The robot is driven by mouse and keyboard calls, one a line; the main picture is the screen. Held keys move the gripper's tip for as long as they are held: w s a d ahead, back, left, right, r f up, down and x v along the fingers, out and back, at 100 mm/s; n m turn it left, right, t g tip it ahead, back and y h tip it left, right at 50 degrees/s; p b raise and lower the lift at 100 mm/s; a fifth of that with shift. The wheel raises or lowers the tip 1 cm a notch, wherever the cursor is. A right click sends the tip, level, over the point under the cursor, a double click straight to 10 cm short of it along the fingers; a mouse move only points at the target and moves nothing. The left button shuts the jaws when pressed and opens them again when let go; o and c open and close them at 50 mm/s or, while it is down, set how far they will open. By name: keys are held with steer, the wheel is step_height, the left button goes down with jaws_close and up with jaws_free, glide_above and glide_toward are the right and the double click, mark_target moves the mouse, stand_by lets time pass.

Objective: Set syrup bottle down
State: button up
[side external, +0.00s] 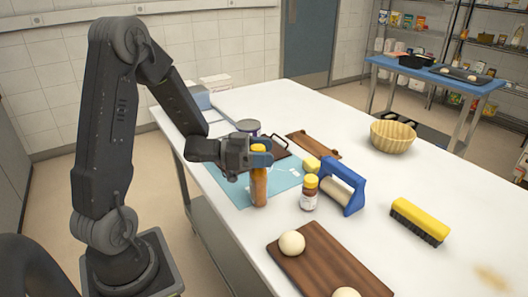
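The syrup bottle (259,186) is tall and amber with a yellow cap, and it stands upright at the near edge of the light blue mat (226,192). My gripper (260,157) is at the bottle's top, with its fingers around the cap and neck area. The gripper looks shut on the bottle. I cannot tell whether the bottle's base touches the surface or hangs slightly above it.
A small bottle with a yellow cap (309,193) and a blue-framed roller (343,186) stand close to the right. A dark wooden board (330,262) with dough balls lies in front. A yellow brush (420,220) and a basket (393,137) stand farther right, with free white table between.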

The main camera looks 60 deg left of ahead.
steer(key=shift+r, duration=0.2)
steer(key=v, duration=1.2)
